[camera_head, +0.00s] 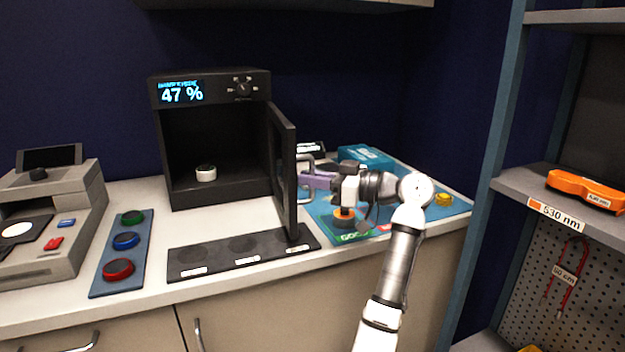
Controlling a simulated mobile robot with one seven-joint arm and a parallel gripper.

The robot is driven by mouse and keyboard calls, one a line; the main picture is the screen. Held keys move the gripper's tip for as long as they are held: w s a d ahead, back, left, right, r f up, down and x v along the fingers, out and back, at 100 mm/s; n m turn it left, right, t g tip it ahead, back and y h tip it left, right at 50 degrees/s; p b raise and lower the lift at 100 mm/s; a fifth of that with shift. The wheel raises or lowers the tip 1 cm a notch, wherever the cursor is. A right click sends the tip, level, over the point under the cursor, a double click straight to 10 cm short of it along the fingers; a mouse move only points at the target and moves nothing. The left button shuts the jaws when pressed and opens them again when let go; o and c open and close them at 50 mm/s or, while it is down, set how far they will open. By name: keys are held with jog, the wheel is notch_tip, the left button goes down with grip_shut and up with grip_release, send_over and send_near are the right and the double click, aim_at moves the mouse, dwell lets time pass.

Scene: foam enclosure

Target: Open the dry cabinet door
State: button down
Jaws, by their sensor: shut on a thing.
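The dry cabinet (166,150) is a black box at the back of the counter, with a lit display reading 47 %. Its door (284,170) is swung wide open to the right, and the interior shows. A small white round item (206,173) sits inside on the cabinet floor. My gripper (308,180) is at the outer side of the door, shut on the door handle (304,165). The exact finger contact is partly hidden by the door and the gripper itself.
A black mat (215,257) with labelled round spots lies before the cabinet. A panel with green, blue and red buttons (122,250) and a grey instrument (65,225) stand left. A blue mat (440,212) and a teal box (365,158) are right, near a shelf (520,190).

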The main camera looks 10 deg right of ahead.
jog(key=c, duration=1.6)
grip_release()
jog(key=shift+w, duration=0.1)
jog(key=b+v, duration=0.2)
jog(key=v, duration=1.1)
jog(key=shift+d, duration=0.35)
jog(key=shift+s, duration=0.25)
